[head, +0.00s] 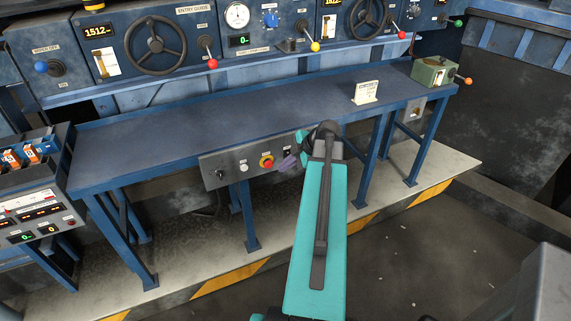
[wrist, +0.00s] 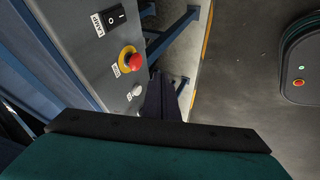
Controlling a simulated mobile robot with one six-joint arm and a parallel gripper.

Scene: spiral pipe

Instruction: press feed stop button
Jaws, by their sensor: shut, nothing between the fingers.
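The stop button is a red mushroom button on a yellow collar (head: 267,163), on the grey control panel (head: 230,180) under the bench's front edge. It also shows in the wrist view, red and unobstructed (wrist: 131,61). My gripper (head: 288,162) is shut and empty, just right of the red button in the head view. In the wrist view my dark gripper (wrist: 158,82) points toward the panel side, below and right of the button. A gap seems to remain between them; contact cannot be seen.
A pale round button (wrist: 137,90) sits beside the red one. A black rocker switch labelled LAMP (wrist: 115,17) is on its other side. A dark knob (head: 219,174) is at the panel's left.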

